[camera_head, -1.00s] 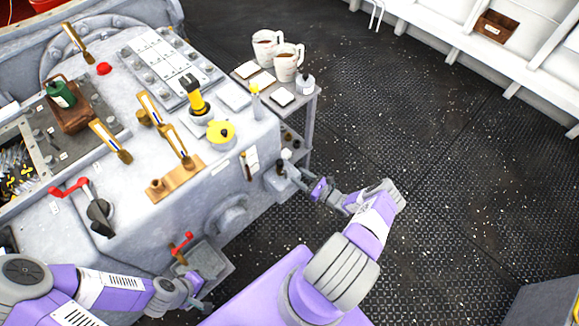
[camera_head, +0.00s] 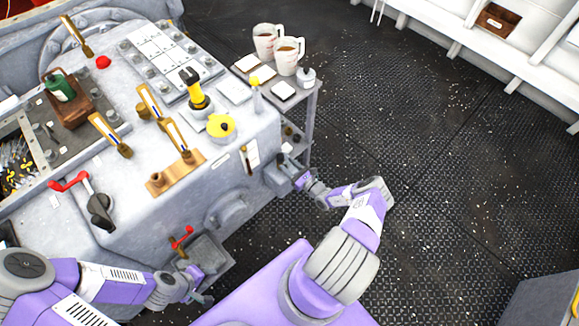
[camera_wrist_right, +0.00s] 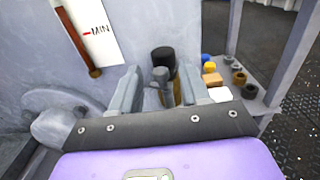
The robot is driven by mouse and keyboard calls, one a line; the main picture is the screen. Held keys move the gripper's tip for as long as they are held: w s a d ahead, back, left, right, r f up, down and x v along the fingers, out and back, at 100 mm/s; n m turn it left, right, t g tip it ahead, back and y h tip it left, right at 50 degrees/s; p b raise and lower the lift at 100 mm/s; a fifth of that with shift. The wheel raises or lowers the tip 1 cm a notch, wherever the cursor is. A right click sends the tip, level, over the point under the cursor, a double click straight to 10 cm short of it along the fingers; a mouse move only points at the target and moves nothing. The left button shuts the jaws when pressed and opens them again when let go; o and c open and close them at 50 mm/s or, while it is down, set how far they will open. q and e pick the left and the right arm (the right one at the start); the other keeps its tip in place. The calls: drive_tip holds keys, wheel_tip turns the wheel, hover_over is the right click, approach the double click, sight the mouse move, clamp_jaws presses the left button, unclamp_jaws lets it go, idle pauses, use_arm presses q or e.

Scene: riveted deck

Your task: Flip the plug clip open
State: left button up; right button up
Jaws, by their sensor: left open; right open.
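A black-topped plug (camera_wrist_right: 162,55) stands on the side of the grey machine in the right wrist view. A small grey lever-like piece (camera_wrist_right: 160,76), which looks like the clip, is upright just in front of it. My right gripper (camera_wrist_right: 158,86) is open, with one finger on each side of the grey piece; I cannot tell whether either touches it. In the head view my right gripper (camera_head: 290,168) is at the machine's right side and hides most of the plug. My left gripper (camera_head: 203,290) is open and empty, low beside the machine's front.
A side shelf (camera_head: 310,108) with two mugs stands behind my right gripper. Its lower level holds small coloured parts (camera_wrist_right: 238,77). A gauge strip marked MIN (camera_wrist_right: 92,32) is left of the plug. A red-handled valve (camera_head: 182,238) is near my left gripper.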

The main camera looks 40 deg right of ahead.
clamp_jaws()
drive_tip(key=n+y+b, duration=0.2)
drive_tip(key=y+b, duration=0.1)
drive_tip(key=b, duration=0.1)
drive_tip(key=d+n+g+y+b, duration=0.1)
drive_tip(key=y+b, duration=0.1)
drive_tip(key=b, duration=0.2)
drive_tip(key=shift+w+f+n+g+y, duration=0.1)
drive_tip(key=shift+f+n+g+y, duration=0.05)
drive_tip(key=shift+n+g+y, duration=0.2)
drive_tip(key=shift+n+g+y+b, duration=0.25)
drive_tip(key=shift+n+y+b, duration=0.1)
drive_tip(key=shift+y+b, duration=0.1)
drive_tip(key=shift+r, duration=0.2)
unclamp_jaws()
